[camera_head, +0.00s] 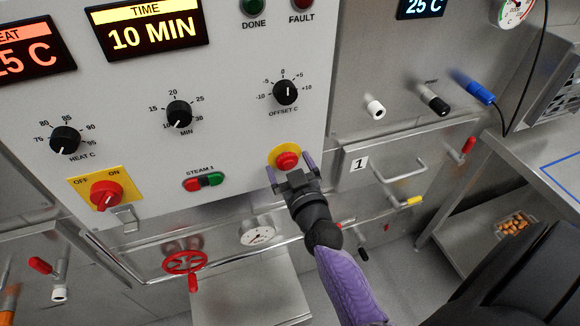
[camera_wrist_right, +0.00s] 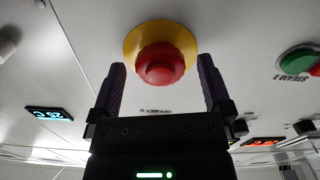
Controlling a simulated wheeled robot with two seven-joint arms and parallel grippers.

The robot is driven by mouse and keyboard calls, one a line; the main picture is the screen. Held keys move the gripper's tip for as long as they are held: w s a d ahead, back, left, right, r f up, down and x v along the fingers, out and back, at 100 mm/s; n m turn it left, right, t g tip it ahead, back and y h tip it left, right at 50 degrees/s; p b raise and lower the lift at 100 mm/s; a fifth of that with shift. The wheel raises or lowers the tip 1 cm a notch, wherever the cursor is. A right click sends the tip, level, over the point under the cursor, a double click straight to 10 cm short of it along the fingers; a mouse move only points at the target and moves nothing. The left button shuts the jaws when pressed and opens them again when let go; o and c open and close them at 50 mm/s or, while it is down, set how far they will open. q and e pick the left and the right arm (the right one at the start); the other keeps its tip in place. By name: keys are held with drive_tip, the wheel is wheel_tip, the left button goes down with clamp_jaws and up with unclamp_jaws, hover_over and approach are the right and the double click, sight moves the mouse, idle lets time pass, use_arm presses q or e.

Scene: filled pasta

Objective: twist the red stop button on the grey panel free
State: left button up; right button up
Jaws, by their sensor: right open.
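The red stop button (camera_head: 287,160) sits on a round yellow backing (camera_head: 278,151) at the lower right of the grey panel (camera_head: 235,60). My right gripper (camera_head: 291,172) is open in front of it, one finger to each side of the button in the head view. In the right wrist view the red button (camera_wrist_right: 160,64) appears between and beyond the fingertips of the right gripper (camera_wrist_right: 160,80), with a gap on both sides. I cannot tell how far the fingertips are from the panel face. My left gripper is not in view.
The panel also bears the OFF/ON switch (camera_head: 105,194), the red and green STEAM 1 buttons (camera_head: 204,181) and the OFFSET C knob (camera_head: 285,92). A drawer handle (camera_head: 400,171) sticks out to the right. A red valve wheel (camera_head: 184,262) is below left.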

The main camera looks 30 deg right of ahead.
drive_tip(key=c, duration=1.3)
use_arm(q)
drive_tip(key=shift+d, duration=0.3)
use_arm(e)
drive_tip(key=shift+o, duration=0.2)
